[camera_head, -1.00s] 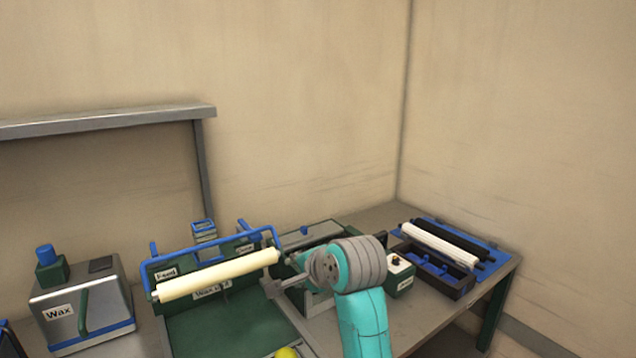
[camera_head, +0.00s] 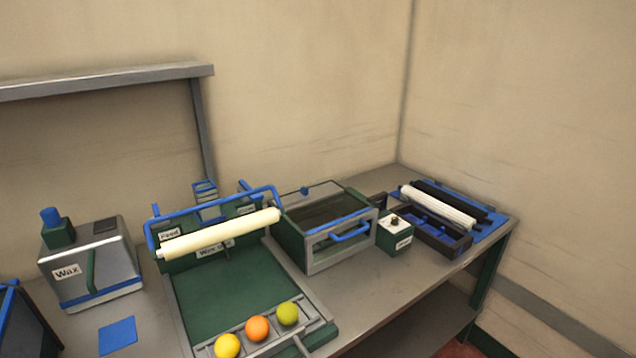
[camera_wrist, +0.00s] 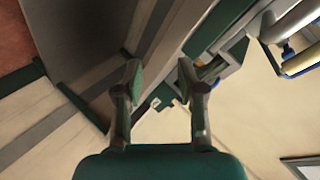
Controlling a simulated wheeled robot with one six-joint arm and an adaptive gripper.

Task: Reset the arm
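My gripper (camera_wrist: 158,85) shows in the wrist view with its two fingers apart and nothing between them. It is open and empty. The arm and gripper are out of the head view. In the wrist view the table edge and the room appear tilted beyond the fingers.
A green tray machine with a cream roller (camera_head: 220,234) stands on the table, with a yellow (camera_head: 227,345), an orange (camera_head: 257,328) and a green fruit (camera_head: 288,313) at its front. Nearby are a Wax box (camera_head: 90,260), a glass-topped drawer box (camera_head: 325,235), a switch box (camera_head: 395,238) and a roller tray (camera_head: 440,225).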

